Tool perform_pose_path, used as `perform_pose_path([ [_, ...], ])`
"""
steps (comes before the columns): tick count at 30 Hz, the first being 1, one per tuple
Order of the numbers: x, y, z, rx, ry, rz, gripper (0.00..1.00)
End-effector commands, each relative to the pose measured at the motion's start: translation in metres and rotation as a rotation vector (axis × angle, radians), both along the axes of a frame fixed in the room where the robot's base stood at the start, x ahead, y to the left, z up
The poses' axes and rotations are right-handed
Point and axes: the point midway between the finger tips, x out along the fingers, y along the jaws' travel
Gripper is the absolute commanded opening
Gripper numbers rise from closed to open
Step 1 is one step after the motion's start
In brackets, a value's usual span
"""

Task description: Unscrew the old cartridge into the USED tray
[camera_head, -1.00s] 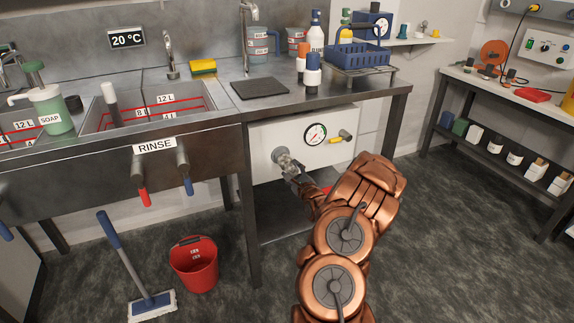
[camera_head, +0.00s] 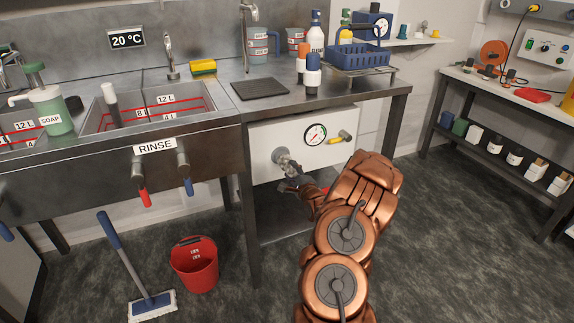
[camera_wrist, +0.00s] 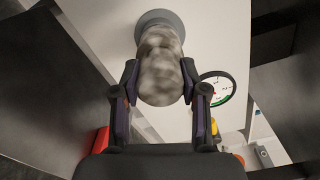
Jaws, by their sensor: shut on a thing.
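The old cartridge, mottled grey and roughly cylindrical, shows in the wrist view (camera_wrist: 160,65) with its far end at a round grey fitting (camera_wrist: 158,20) on a white panel. In the head view the cartridge (camera_head: 286,162) sticks out from the white panel under the bench, left of the gauge. My gripper (camera_wrist: 160,90) has its two fingers on either side of the cartridge and is shut on it. In the head view my gripper (camera_head: 294,184) is partly hidden by my arm. I cannot tell which tray is the USED tray.
A pressure gauge (camera_head: 315,134) and a yellow-handled valve (camera_head: 341,136) sit on the panel to the right. A red item below is partly hidden by my arm. A red bucket (camera_head: 195,268) and a mop (camera_head: 152,304) stand on the floor at left.

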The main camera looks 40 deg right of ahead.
Motion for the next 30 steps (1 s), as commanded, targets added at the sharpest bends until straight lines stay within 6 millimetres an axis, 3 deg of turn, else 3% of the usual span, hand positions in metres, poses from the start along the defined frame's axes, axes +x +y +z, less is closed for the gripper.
perform_pose_path([
  [30, -0.0009, 0.0004, -0.0039, -1.042, 0.362, 0.001, 0.02],
])
